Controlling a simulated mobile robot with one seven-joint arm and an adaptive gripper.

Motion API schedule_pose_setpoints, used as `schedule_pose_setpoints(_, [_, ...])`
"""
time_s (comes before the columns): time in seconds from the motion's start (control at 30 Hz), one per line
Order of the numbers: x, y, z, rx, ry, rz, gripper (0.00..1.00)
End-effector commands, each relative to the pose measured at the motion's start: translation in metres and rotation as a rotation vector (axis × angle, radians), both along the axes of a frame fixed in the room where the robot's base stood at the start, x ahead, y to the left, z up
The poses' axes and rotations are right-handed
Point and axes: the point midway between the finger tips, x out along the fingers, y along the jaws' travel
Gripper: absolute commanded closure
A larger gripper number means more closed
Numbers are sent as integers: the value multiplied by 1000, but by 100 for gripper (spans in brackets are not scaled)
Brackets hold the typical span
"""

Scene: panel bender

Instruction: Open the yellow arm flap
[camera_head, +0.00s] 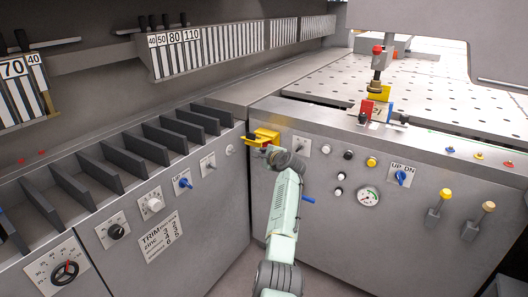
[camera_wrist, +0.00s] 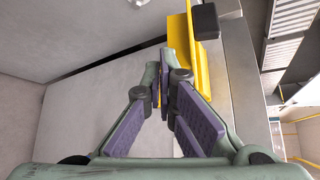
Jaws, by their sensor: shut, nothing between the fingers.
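The yellow arm flap (camera_head: 264,135) sticks out from the grey machine front near its inner corner. In the wrist view the yellow flap (camera_wrist: 187,50) is a long upright strip with a dark block at its upper right. My gripper (camera_wrist: 165,65) is shut and empty, its fingertips close against the left side of the yellow strip. I cannot tell whether they touch it. In the head view my arm reaches up from below, with its end just under the flap, and hides part of the panel there.
A blue knob (camera_head: 183,182) is on the left panel. Several buttons, a pressure gauge (camera_head: 368,197) and a blue UP DN knob (camera_head: 402,177) are on the right panel. A perforated table (camera_head: 440,85) lies behind. Open floor shows between the two panels.

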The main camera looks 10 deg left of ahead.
Motion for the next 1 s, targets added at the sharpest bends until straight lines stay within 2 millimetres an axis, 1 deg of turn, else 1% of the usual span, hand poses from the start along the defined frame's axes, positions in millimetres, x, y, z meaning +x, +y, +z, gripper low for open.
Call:
schedule_pose_setpoints(0.17, [-4, -4, 2, 1, -2, -1, 100])
schedule_pose_setpoints(0.27, [-12, -9, 5, 0, -3, -1, 100])
schedule_pose_setpoints(0.8, [-79, -57, 33, 0, -1, -2, 100])
schedule_pose_setpoints(1.0, [-91, -66, 38, 0, 0, 0, 100])
